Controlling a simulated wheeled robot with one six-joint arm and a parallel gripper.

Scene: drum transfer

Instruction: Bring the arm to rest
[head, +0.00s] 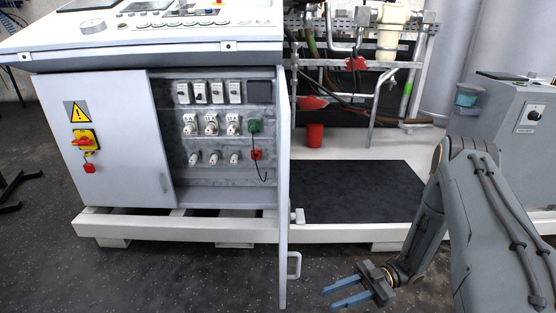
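My gripper (346,291) shows at the bottom of the head view, right of the middle, at the end of my arm. Its two blue-grey fingers point left and are apart, with nothing between them. It is over the dark floor, just right of the open cabinet door (284,200) and its handle (294,265), without visible contact. My arm comes in from the right edge and bends down to the gripper.
A grey control cabinet (110,150) with switches stands at the left on a white base frame (180,228). A black mat (355,190) lies behind the gripper. A red cup (315,135) stands near the pipes. A grey box (520,130) stands at the right.

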